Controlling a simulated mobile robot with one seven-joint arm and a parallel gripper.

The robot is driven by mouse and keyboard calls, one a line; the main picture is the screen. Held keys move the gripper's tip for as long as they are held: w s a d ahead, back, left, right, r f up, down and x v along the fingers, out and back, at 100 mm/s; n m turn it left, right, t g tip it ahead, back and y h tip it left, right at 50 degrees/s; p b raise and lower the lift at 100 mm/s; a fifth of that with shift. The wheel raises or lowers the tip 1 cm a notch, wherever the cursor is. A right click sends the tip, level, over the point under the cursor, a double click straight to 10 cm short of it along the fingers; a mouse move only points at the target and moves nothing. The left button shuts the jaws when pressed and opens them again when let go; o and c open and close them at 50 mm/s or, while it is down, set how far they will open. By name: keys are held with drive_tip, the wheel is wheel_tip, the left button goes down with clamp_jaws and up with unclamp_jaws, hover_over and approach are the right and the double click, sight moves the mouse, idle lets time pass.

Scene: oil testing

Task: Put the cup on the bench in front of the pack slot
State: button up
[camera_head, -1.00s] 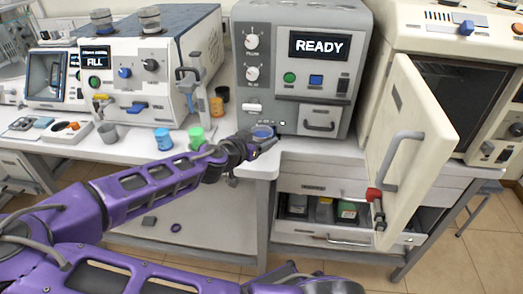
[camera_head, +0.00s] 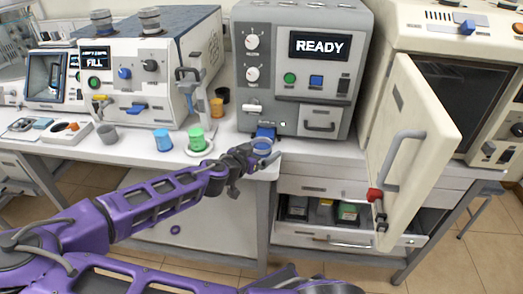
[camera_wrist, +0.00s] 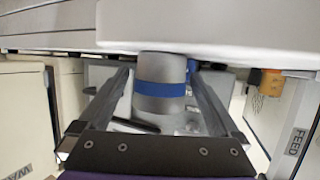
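The grey cup with a blue band (camera_head: 262,147) stands on the white bench near its front edge, in front of the grey READY machine (camera_head: 302,62). A blue part (camera_head: 265,132) at the machine's lower left front lies just behind it; I cannot tell if this is the pack slot. My gripper (camera_head: 255,150) is at the cup from the front left. In the wrist view, which is upside down, the cup (camera_wrist: 160,88) sits between the two fingers, its base at the bench surface. Gaps show between cup and fingers, so my gripper (camera_wrist: 160,72) looks open around it.
An orange cup (camera_head: 217,107) is farther back. An open cabinet door (camera_head: 412,155) juts out at the right. An open drawer (camera_head: 320,212) lies below the bench.

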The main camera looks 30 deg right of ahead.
drive_tip(key=shift+r, duration=0.1)
drive_tip(key=shift+a+r, duration=0.1)
drive_tip(key=v, duration=1.1)
drive_tip(key=shift+s+a+p, duration=0.25)
drive_tip(key=shift+s+p, duration=0.05)
drive_tip(key=shift+p, duration=0.15)
drive_tip(key=shift+r, duration=0.15)
